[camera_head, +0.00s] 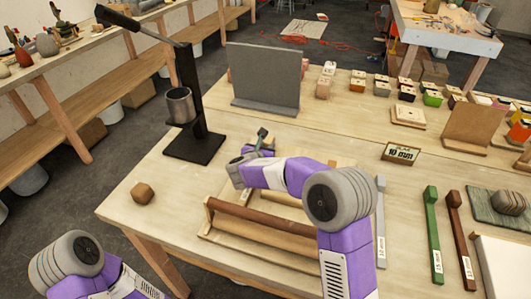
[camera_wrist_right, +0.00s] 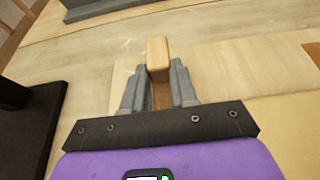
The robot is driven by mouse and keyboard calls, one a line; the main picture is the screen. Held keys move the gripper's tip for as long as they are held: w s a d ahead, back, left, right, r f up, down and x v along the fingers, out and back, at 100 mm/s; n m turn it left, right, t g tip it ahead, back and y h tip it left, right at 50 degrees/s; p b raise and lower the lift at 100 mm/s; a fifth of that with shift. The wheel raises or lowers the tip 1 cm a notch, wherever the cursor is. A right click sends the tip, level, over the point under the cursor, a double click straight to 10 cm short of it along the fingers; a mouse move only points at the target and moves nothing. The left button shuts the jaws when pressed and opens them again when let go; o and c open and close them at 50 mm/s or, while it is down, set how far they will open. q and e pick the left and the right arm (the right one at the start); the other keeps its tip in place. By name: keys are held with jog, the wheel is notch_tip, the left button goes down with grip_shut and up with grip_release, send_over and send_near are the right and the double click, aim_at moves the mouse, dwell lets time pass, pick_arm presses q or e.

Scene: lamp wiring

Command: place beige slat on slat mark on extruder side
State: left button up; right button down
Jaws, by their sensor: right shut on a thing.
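In the right wrist view the beige slat (camera_wrist_right: 158,54) sits between the two grey fingers of my right gripper (camera_wrist_right: 158,88). Its pale end sticks out beyond the fingertips, and its lower part is in shadow. In the head view my right gripper (camera_head: 258,147) is over the table, right of the extruder, and my arm hides most of the slat. The extruder (camera_head: 188,100) is a black stand with a lever and a grey cylinder. Paler patches show on the wood around the slat in the wrist view, but I cannot tell which is the slat mark. My left gripper is out of view.
A wooden board with a brown bar (camera_head: 262,217) lies partly under my right arm. Grey (camera_head: 380,225), green (camera_head: 433,235) and dark brown (camera_head: 460,235) slats lie to the right. A grey upright panel (camera_head: 264,78) stands behind.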

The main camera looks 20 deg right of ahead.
jog(key=shift+f, duration=0.3)
jog(key=shift+f, duration=0.2)
jog(key=c, duration=0.9)
grip_release()
jog(key=shift+r, duration=0.2)
jog(key=shift+s+a+r, duration=0.2)
jog(key=shift+a, duration=0.05)
jog(key=p+v, duration=0.2)
jog(key=v, duration=0.9)
jog(key=shift+s, duration=0.15)
